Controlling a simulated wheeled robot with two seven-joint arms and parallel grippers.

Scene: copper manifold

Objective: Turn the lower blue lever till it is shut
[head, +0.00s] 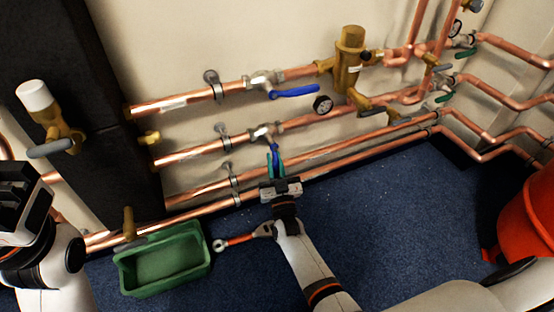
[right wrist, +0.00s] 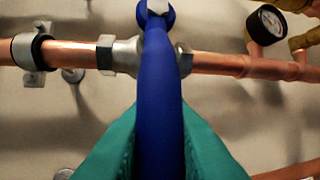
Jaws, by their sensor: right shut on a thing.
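The lower blue lever (head: 273,158) sits on a valve of the second copper pipe and points down, across the pipe. In the right wrist view the lever (right wrist: 160,95) runs from its hub on the valve body (right wrist: 126,57) straight down between my teal fingertips. My right gripper (head: 276,168) is shut on the lever's lower part. The fingertips (right wrist: 160,150) lie on both sides of it. The upper blue lever (head: 294,91) lies nearly along the top pipe. My left gripper (head: 22,200) is at the left edge, away from the pipes; its fingertips do not show clearly.
A green bin (head: 165,260) and a red-handled wrench (head: 240,239) lie on the blue floor left of my right arm. A red bucket (head: 528,222) stands at right. Pressure gauges (head: 322,104) and brass fittings (head: 347,65) stick out from the pipes. The middle floor is clear.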

